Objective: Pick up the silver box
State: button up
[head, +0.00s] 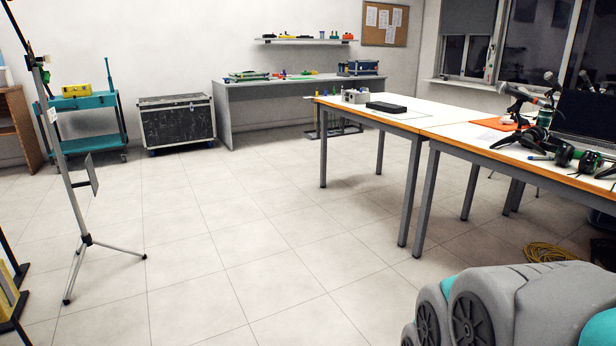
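A small silver-grey box (355,96) sits on the far end of the white-topped table, right of centre in the head view. It is small in the picture, and its details are hard to make out. A flat black case (386,107) lies just to its right and nearer to me. My gripper is not in view. Grey and teal rounded parts at the bottom right look like my own arm, far from the box.
The white tables (440,121) run along the right, with microphones and headphones on the nearer one. A tripod stand (82,240) stands at left. A yellow cable coil (548,252) lies under the near table. The tiled floor (215,240) in the middle is clear.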

aim_at(354, 98)
jog(key=i, duration=2.4)
